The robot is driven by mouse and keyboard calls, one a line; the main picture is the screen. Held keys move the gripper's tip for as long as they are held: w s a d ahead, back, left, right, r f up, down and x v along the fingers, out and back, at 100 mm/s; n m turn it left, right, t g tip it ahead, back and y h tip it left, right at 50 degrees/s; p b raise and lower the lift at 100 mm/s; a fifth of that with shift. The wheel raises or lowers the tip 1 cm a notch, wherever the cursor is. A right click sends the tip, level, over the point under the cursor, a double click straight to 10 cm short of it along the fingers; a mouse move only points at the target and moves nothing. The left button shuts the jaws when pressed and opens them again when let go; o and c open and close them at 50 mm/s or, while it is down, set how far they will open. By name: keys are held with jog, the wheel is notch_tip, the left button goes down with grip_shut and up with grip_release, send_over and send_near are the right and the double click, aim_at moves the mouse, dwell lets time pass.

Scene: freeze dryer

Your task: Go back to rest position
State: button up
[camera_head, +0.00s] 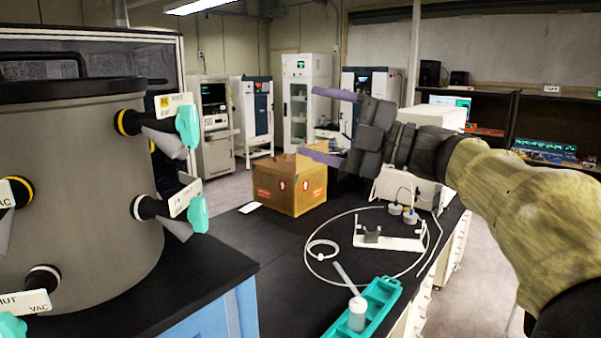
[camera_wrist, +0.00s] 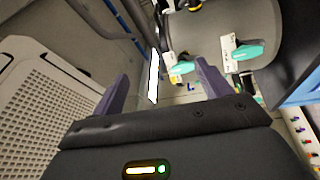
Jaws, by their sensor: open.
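My gripper (camera_head: 335,125) is in the upper middle of the head view, at the end of my arm that reaches in from the right. Its two purple fingers are spread apart and point left, with nothing between them. It is in the air above the black bench, in front of the cardboard box as seen. In the wrist view my gripper (camera_wrist: 160,85) shows both fingers apart and empty. The grey freeze dryer drum (camera_head: 80,190) stands at the left with several valves with teal handles (camera_head: 188,125). Valves with teal handles (camera_wrist: 248,52) also show at the top right of the wrist view.
A cardboard box (camera_head: 290,190), a white holder (camera_head: 390,238) with tubing and a teal rack (camera_head: 370,310) holding a white-capped vessel are on the black bench (camera_head: 300,250). A white device (camera_head: 405,185) stands behind my arm. Cabinets line the back wall. Floor shows at the right.

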jog(key=w+d+f+m+t+h, duration=0.6)
jog(key=w+f+m+t+h, duration=0.35)
jog(key=m, duration=0.45)
jog(key=d+f+m+g+h, duration=0.1)
jog(key=d+f+m+h, duration=0.2)
jog(key=f, duration=0.4)
jog(key=d+f+m+g+h, duration=0.1)
jog(key=d+f+m+h, duration=0.15)
jog(key=f+m, duration=0.35)
jog(key=s+d+f+m+g+h, duration=0.1)
jog(key=s+f+m+g+h, duration=0.15)
jog(key=s+f, duration=0.45)
jog(key=s+f+m+g+h, duration=0.15)
jog(key=s+f+g, duration=0.25)
jog(key=f, duration=0.7)
jog(key=s+f+m+g, duration=0.1)
jog(key=s+f+g, duration=0.2)
jog(key=s, duration=0.3)
jog(key=s+a+f+m+g, duration=0.1)
jog(key=s+f+g, duration=0.2)
jog(key=s+f, duration=0.2)
jog(key=shift+s+a+f+m+y, duration=0.3)
jog(key=shift+s+f, duration=0.05)
jog(key=shift+s, duration=0.55)
